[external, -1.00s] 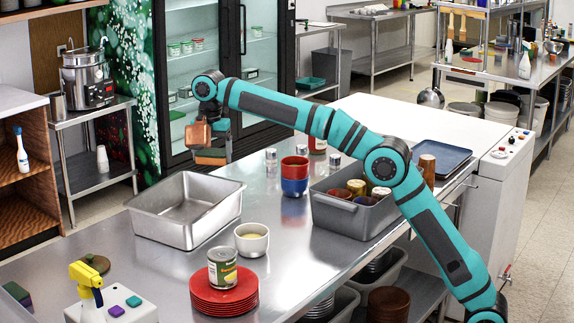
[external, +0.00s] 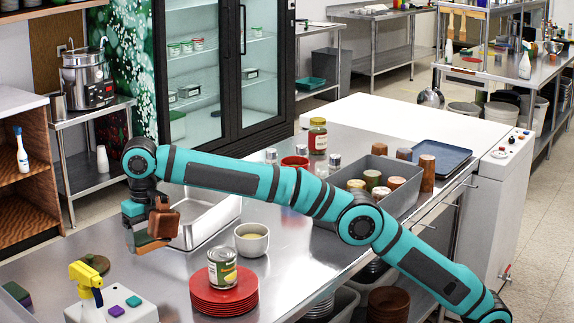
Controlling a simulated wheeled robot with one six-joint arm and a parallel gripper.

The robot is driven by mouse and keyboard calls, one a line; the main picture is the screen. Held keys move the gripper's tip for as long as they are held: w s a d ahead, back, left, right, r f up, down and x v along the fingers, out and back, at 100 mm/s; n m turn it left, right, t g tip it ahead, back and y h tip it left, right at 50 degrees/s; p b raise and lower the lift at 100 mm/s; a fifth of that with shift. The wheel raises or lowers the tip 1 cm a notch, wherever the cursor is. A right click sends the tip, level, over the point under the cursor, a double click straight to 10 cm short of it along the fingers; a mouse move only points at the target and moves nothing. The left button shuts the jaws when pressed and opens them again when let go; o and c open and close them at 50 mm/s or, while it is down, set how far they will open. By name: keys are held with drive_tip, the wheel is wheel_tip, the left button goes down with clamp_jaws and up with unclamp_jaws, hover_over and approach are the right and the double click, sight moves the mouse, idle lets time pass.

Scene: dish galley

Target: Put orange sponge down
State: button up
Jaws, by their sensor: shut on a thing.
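My gripper (external: 146,238) is at the left end of the metal counter, pointing down. It is shut on the orange sponge (external: 152,246), which shows only as a thin edge low between the fingers. The rest of the sponge is hidden by the gripper. The sponge is over the counter, in front of and left of the steel pan; I cannot tell how high above the surface it is.
The steel pan (external: 222,213) stands right behind my gripper. A white bowl (external: 252,246) and red plates (external: 224,296) with a can (external: 222,268) on top are to the right. A yellow spray bottle (external: 86,285) and a white block (external: 143,309) with small sponges stand in front.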

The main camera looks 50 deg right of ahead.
sight(144, 242)
drive_tip(key=a, duration=0.1)
drive_tip(key=s+a, duration=0.1)
drive_tip(key=n, duration=0.1)
drive_tip(key=shift+s+a+f, duration=0.25)
drive_tip(key=shift+a, duration=0.15)
drive_tip(key=shift+s+a+f, duration=0.1)
drive_tip(key=shift+a+f, duration=0.05)
drive_tip(key=shift+f, duration=2.4)
drive_tip(key=shift+s+a+f, duration=0.1)
drive_tip(key=shift+a+f, duration=0.05)
drive_tip(key=shift+f, duration=2.35)
drive_tip(key=shift+f, duration=0.1)
drive_tip(key=o, duration=0.8)
